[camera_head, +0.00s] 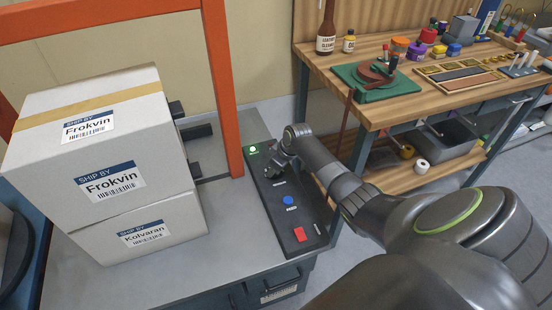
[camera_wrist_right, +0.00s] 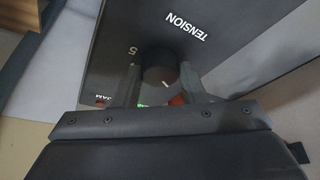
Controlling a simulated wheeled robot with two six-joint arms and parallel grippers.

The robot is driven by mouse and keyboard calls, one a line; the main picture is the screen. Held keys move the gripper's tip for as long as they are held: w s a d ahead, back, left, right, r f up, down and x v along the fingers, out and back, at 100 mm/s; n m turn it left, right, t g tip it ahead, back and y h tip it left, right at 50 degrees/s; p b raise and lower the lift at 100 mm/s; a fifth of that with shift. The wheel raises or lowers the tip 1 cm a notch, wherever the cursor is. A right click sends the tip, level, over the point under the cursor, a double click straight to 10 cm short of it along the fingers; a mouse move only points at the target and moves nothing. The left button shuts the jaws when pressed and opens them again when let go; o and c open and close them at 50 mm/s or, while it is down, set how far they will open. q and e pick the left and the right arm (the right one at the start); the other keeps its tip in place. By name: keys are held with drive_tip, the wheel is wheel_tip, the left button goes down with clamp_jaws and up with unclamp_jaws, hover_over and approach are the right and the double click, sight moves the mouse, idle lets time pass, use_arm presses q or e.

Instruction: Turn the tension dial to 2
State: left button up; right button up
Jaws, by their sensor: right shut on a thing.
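The black control panel (camera_head: 312,222) lies along the right edge of the grey bench. In the right wrist view, the panel (camera_wrist_right: 108,40) carries the word TENSION and a 5 beside the round black tension dial (camera_wrist_right: 158,66). A short pale mark shows on the dial; the number it points to cannot be read. My right gripper (camera_head: 273,169) is down at the panel, and in the wrist view the gripper (camera_wrist_right: 160,80) is shut on the dial, one finger on each side. The fingers hide part of the scale. My left gripper is not in view.
A green light (camera_head: 252,149), a blue FEED button (camera_head: 288,200) and a red button (camera_head: 299,234) sit on the panel near my gripper. An orange frame (camera_head: 222,90) and two stacked white boxes (camera_head: 95,130) stand to the left. A wooden workbench (camera_head: 440,100) is at the right.

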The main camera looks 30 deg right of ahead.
drive_tip(key=shift+a+m+t+h+p, duration=0.1)
drive_tip(key=shift+m+t+h+p, duration=0.4)
drive_tip(key=shift+m+p, duration=1.15)
drive_tip(key=o, duration=1)
drive_tip(key=shift+c, duration=0.2)
drive_tip(key=shift+r, duration=0.15)
drive_tip(key=shift+s+r, duration=0.15)
drive_tip(key=shift+r, duration=0.05)
drive_tip(key=a+p+v, duration=0.1)
drive_tip(key=p+v, duration=0.1)
drive_tip(key=v, duration=1.4)
drive_tip(key=shift+d+r, duration=0.25)
drive_tip(key=shift+r, duration=0.2)
drive_tip(key=shift+w, duration=0.25)
